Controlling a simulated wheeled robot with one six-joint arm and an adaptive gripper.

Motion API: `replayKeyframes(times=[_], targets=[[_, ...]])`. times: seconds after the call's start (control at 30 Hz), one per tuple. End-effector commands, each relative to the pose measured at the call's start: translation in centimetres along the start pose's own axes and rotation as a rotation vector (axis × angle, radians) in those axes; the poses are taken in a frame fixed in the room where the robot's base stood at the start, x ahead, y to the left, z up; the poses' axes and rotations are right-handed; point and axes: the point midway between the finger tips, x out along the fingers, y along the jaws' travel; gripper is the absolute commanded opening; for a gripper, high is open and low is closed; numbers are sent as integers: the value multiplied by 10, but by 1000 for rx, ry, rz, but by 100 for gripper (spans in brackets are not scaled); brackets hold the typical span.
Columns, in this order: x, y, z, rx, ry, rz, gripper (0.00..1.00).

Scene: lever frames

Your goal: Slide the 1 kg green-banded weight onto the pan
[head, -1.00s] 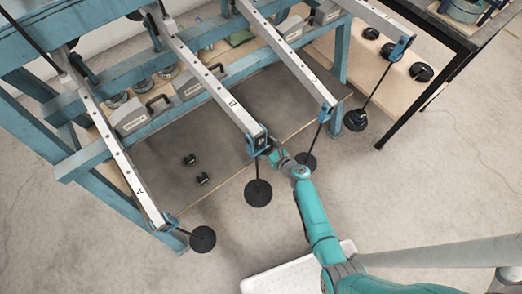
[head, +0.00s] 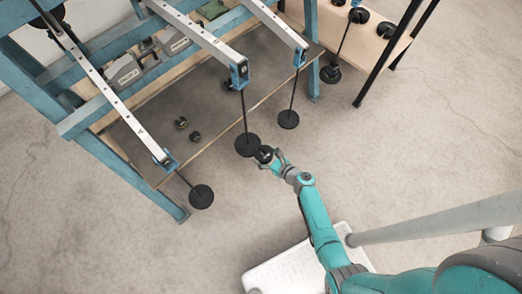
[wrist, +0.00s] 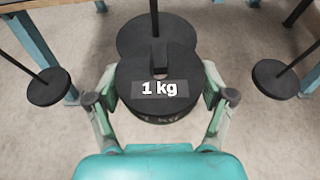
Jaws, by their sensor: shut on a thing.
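My gripper (head: 272,161) is shut on a black disc weight marked "1 kg" (head: 264,154), with a finger on each side of it. In the wrist view the weight (wrist: 160,105) lies flat between the fingers (wrist: 160,98), label up, with a narrow dark slot on its far side. No green band shows clearly. The round black pan (head: 247,145) hangs on a thin rod from the middle lever. In the wrist view the pan (wrist: 135,35) is just beyond the weight, which hides its near part. I cannot tell whether they touch.
Other hanging pans are at left (head: 201,197), right (head: 288,119) and far right (head: 331,74). Two small black weights (head: 188,129) lie on the grey shelf (head: 225,115). More weights (head: 386,30) are on a side table.

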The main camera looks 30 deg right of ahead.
Motion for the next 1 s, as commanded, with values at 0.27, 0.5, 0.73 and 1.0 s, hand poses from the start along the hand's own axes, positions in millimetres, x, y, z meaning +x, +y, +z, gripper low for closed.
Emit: replayKeyframes(times=[0.27, 0.5, 0.73, 1.0], targets=[[1, -1, 1, -1, -5, -1, 11], [10, -1, 5, -1, -6, 0, 11], [19, -1, 8, -1, -5, -1, 11], [30, -1, 12, -1, -6, -1, 11]])
